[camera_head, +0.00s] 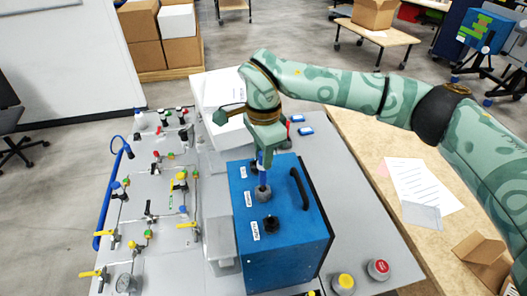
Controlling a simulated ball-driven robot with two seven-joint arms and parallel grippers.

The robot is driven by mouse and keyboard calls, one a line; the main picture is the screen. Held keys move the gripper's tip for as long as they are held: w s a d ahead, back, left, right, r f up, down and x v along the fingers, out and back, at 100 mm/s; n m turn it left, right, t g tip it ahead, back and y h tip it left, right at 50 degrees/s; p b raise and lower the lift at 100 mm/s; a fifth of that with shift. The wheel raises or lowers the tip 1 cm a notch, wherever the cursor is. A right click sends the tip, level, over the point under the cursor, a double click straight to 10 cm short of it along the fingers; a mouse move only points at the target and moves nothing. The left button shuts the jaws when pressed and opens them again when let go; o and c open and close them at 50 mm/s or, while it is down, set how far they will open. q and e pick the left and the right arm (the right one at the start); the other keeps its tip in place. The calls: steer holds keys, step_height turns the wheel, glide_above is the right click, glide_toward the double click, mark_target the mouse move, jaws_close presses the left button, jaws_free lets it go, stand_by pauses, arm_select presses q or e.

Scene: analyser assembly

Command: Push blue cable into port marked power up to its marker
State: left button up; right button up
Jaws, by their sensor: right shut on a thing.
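The blue analyser box (301,238) stands on the grey tabletop with a black handle (299,189) on its top. My right gripper (263,148) is above the box, pointing down, shut on the blue cable (261,166). The cable stands upright below the fingers, and its lower end meets a grey round fitting (263,193) on the box top. I cannot tell how deep it sits, and no marker on it can be made out. A black port (270,223) is nearer. White labels (249,198) run along the left edge, too small to read. My left gripper is not in view.
A pipe panel with yellow-handled valves (187,225) and a blue pipe (108,200) fills the left. A yellow button (344,282) and a red button (379,267) are at the front right. A paper (421,182) lies on the wooden bench at right.

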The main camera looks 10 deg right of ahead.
mark_target(263, 176)
steer(key=shift+f+b, duration=2.25)
steer(key=shift+f, duration=1.6)
steer(key=o, duration=1)
steer(key=shift+r+p, duration=2.6)
steer(key=shift+r, duration=0.95)
steer(key=shift+s+f, duration=0.1)
steer(key=shift+f, duration=0.05)
